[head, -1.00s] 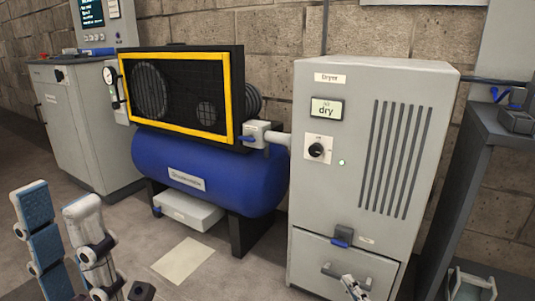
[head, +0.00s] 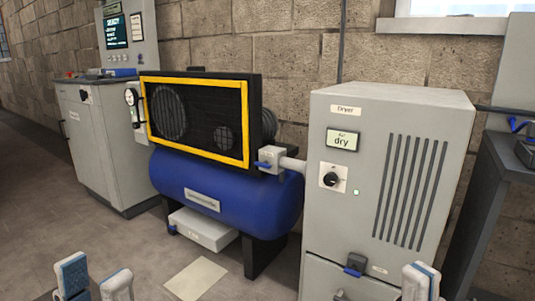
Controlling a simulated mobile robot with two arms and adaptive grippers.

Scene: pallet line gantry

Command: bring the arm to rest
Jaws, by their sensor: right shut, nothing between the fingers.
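My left gripper (head: 94,275) is at the bottom left corner. Its two white fingers with blue pads stand apart with nothing visible between them. My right gripper (head: 422,279) is at the bottom edge, in front of the lower right part of the grey dryer cabinet (head: 385,110). Its white fingers are together and hold nothing. Only the tips of both grippers show; the rest of each arm is below the picture.
A blue compressor tank (head: 225,195) with a yellow-framed guard (head: 200,118) stands left of the dryer. A grey control cabinet (head: 95,150) is at the far left, and a dark bench (head: 490,190) at the right. A pale sheet (head: 195,278) lies on the open floor in front.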

